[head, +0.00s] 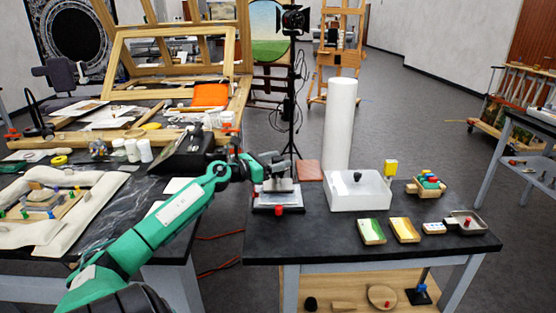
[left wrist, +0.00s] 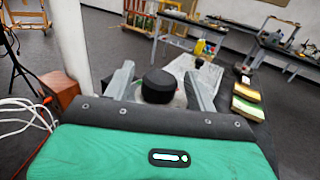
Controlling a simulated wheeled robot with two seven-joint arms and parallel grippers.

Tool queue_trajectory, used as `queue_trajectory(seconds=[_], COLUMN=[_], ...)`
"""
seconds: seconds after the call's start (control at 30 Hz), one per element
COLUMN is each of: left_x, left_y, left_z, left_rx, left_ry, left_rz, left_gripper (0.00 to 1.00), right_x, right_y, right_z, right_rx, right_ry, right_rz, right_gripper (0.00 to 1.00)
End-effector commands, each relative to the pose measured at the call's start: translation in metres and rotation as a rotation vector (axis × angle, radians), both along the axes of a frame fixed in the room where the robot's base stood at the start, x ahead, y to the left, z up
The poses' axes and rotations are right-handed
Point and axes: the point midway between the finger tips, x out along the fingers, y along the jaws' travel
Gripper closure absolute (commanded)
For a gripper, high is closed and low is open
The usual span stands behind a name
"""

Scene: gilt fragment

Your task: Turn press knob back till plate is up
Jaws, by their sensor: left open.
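The small press (head: 278,198) stands on the left part of the dark-topped table, with a pale base and a red part at its front. My left gripper (head: 279,170) is over the top of the press and covers part of it. In the left wrist view a round black knob (left wrist: 158,85) shows between the two grey fingers of my left gripper (left wrist: 158,70). The fingers are open, one on each side of the knob; I cannot tell whether they touch it. The press plate's height cannot be made out. My right gripper is in neither view.
A white box with a black knob (head: 358,192) and a tall white cylinder (head: 339,125) stand to the right of the press. A reddish block (head: 309,171) lies behind it. Small green and yellow blocks (head: 372,232) lie near the front edge. A light stand rises behind the table.

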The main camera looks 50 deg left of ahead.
Motion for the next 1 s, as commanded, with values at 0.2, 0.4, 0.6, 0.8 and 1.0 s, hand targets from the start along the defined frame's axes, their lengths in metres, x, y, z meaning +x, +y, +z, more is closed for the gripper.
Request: queue_trajectory(seconds=[0.2, 0.4, 0.6, 0.8, 1.0], left_x=[0.006, 0.006, 0.006, 0.006, 0.006], left_y=[-0.001, -0.001, -0.001, -0.001, -0.001], left_z=[0.000, 0.000, 0.000, 0.000, 0.001], left_rx=[0.000, 0.000, 0.000, 0.000, -0.001], left_ry=[0.000, 0.001, 0.001, 0.001, 0.001], left_rz=[0.000, 0.000, 0.000, 0.001, 0.009], left_gripper=[0.43, 0.43, 0.76, 0.87, 0.87], right_x=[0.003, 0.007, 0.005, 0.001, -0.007], right_y=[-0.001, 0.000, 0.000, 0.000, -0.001], right_z=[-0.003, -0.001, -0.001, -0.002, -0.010], right_rx=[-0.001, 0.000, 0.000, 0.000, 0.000], right_ry=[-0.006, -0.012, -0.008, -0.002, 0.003], right_rz=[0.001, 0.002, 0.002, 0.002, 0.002], right_gripper=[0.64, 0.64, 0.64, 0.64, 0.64])
